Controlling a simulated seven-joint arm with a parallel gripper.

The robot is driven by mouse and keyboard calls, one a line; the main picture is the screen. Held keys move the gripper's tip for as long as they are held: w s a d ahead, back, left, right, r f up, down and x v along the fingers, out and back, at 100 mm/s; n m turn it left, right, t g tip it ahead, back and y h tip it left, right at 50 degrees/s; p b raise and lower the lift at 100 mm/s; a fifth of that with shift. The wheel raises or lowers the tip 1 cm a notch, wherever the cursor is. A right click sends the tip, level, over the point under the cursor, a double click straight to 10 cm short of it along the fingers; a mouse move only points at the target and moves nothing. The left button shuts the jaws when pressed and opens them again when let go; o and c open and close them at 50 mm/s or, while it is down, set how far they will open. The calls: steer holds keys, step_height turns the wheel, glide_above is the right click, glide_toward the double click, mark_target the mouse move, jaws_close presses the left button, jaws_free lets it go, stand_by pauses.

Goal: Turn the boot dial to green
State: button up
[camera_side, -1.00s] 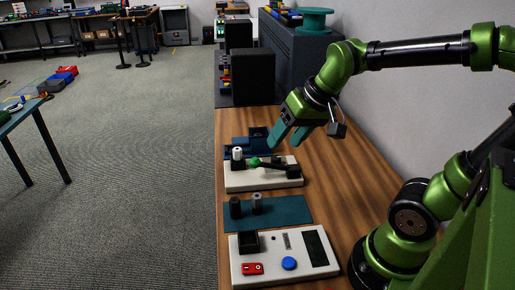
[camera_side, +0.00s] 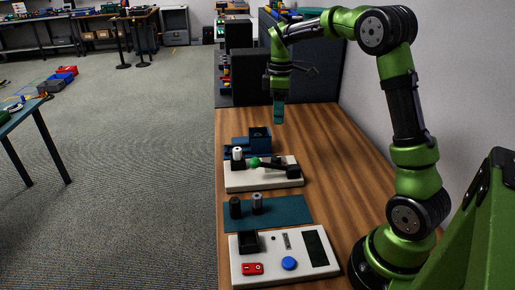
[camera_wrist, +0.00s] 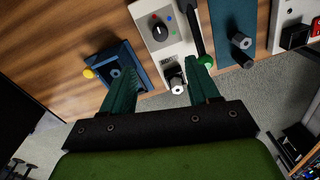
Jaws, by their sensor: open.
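The boot dial (camera_wrist: 160,31) is a black round knob with a pale mark. It sits on a white panel (camera_wrist: 178,45) with small red and blue dots beside it. I cannot tell which colour the mark points to. In the side view the white panel (camera_side: 240,181) lies mid-bench, and the dial is small and hard to make out behind the lever. My gripper (camera_side: 278,122) is open and empty, pointing down above the bench, beyond the panel. In the wrist view the dial lies ahead of my spread teal fingers (camera_wrist: 166,68), apart from them.
A black lever with a green ball (camera_wrist: 207,60) stands beside the dial. A metal-topped post (camera_wrist: 176,79) is on the same panel. A blue fixture (camera_side: 260,139) sits just past the panel. A teal mat (camera_side: 285,212) and dark cabinets (camera_side: 255,75) flank them. Bare wood lies right.

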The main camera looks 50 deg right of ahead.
mark_target(276, 157)
steer(key=f, duration=1.5)
steer(key=shift+s+a+f, duration=0.1)
steer(key=shift+s+a, duration=0.1)
steer(key=shift+a, duration=0.1)
steer(key=c, duration=1)
steer(key=shift+c, duration=0.2)
